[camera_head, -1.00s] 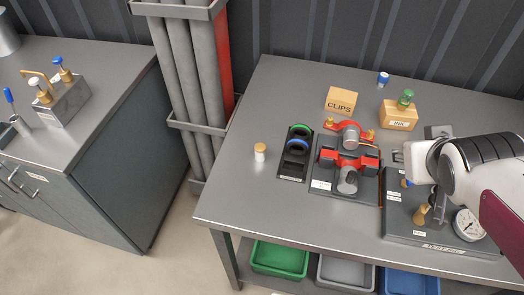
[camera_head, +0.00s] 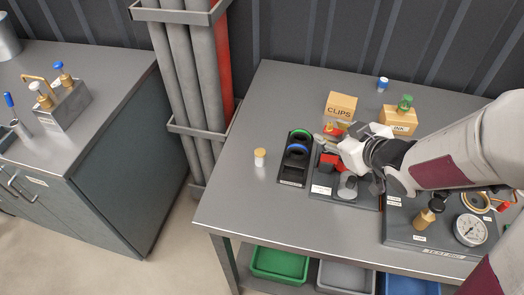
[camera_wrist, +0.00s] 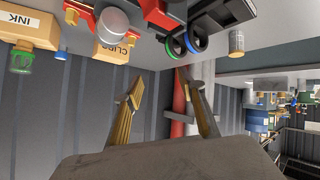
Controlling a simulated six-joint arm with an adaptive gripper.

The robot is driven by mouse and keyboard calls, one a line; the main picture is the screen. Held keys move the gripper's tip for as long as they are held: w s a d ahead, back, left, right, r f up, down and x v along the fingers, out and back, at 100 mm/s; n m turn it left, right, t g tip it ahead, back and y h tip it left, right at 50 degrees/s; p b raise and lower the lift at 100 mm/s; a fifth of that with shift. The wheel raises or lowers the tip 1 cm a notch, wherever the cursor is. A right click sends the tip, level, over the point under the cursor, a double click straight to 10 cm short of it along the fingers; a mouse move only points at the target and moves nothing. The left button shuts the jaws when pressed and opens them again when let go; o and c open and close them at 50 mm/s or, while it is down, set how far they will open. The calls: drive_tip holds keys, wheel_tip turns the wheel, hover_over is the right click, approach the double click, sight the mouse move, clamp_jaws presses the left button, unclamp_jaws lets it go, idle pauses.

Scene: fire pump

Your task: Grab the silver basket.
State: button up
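No object clearly shows as a silver basket. A small silvery cylinder (camera_wrist: 237,40) with a tan end stands on the bench in the wrist view; it looks like the tan-capped jar (camera_head: 260,157) in the head view. A grey rounded cylinder (camera_head: 348,186) sits at the front of the red fixture (camera_head: 328,162), and a silver dome (camera_wrist: 113,26) shows at the fixture in the wrist view. I cannot tell which is the basket. My gripper (camera_head: 335,138) is above the fixture and hides much of it. Its fingers (camera_wrist: 160,76) are apart with nothing between them.
A black holder with green and blue rings (camera_head: 296,158) lies left of the fixture. The CLIPS box (camera_head: 341,105) and INK block (camera_head: 398,121) stand behind. The test rig with its gauge (camera_head: 470,230) is at right. The bench's front left is clear.

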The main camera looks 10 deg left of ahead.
sight(263, 153)
drive_tip(key=s+a+f+n+g+y, duration=0.1)
drive_tip(key=a+y, duration=0.1)
drive_tip(key=a, duration=0.1)
drive_tip(key=s+a+f+g+y, duration=0.1)
drive_tip(key=s+a+f, duration=0.1)
drive_tip(key=a, duration=0.1)
drive_tip(key=s+a+f+n+g+y, duration=0.1)
drive_tip(key=a+f+y, duration=0.1)
drive_tip(key=a, duration=0.2)
drive_tip(key=shift+s+n+y, duration=0.3)
drive_tip(key=shift+s, duration=0.1)
drive_tip(key=shift+s+a+f+g+y, duration=0.1)
drive_tip(key=shift+s+a+g+y, duration=0.25)
drive_tip(key=shift+s+a, duration=0.2)
drive_tip(key=shift+w+a, duration=0.1)
drive_tip(key=shift+x, duration=1.2)
drive_tip(key=shift+f, duration=0.1)
drive_tip(key=shift+f, duration=0.1)
drive_tip(key=shift+w+a+f, duration=0.2)
drive_tip(key=shift+a+f, duration=0.2)
drive_tip(key=shift+a, duration=0.1)
drive_tip(key=shift+w+a+f, duration=0.2)
drive_tip(key=shift+a+f, duration=0.2)
drive_tip(key=shift+a, duration=0.15)
drive_tip(key=shift+x, duration=1.15)
drive_tip(key=shift+c, duration=0.5)
